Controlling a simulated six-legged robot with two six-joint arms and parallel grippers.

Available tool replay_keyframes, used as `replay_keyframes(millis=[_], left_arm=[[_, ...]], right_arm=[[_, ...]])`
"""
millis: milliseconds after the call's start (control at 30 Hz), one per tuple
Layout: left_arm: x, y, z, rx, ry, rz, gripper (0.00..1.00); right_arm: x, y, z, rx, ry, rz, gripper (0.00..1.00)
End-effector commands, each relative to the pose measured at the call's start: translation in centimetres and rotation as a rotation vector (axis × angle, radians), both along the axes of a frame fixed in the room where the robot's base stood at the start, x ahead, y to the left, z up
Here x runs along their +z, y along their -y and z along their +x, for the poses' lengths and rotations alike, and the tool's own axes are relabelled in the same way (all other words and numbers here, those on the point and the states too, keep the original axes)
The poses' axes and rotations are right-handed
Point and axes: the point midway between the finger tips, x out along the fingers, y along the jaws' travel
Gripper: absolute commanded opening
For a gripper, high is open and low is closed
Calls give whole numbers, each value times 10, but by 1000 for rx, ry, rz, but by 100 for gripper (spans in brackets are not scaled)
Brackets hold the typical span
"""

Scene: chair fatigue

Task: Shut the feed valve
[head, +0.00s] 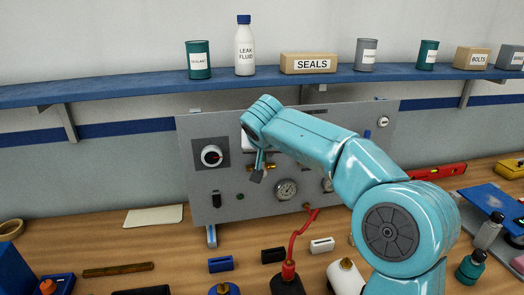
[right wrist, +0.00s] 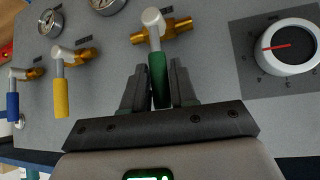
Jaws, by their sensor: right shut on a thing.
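A grey panel (head: 235,130) stands at the back of the workbench. In the right wrist view a valve with a green handle (right wrist: 158,78) and a brass body (right wrist: 180,25) sits on the panel. The handle lies crosswise to the brass body. My right gripper (right wrist: 158,90) is shut on the green handle, one finger on each side. In the head view this gripper (head: 258,175) is at the panel, and my arm hides much of the area. Valves with a yellow handle (right wrist: 61,95) and a blue handle (right wrist: 13,106) stand beside it. Their labels are too small to read. My left gripper is not in view.
A white dial knob (right wrist: 287,46) is right of the green-handled valve in the wrist view. A gauge (head: 287,189) sits low on the panel. A blue shelf (head: 130,90) with containers runs above.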

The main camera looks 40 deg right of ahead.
Motion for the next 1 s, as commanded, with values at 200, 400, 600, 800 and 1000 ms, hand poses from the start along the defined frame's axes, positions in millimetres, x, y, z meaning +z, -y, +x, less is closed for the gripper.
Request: replay_keyframes(millis=[200,400,600,800,1000], left_arm=[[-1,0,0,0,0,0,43],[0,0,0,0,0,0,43],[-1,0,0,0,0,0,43],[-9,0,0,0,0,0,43],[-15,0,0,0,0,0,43]], right_arm=[[-5,-2,1,3,-12,6,0],[-4,-1,3,3,-9,5,48],[-1,-2,3,2,-4,3,48],[22,-18,-13,4,2,2,48],[60,-46,-42,6,1,4,48]])
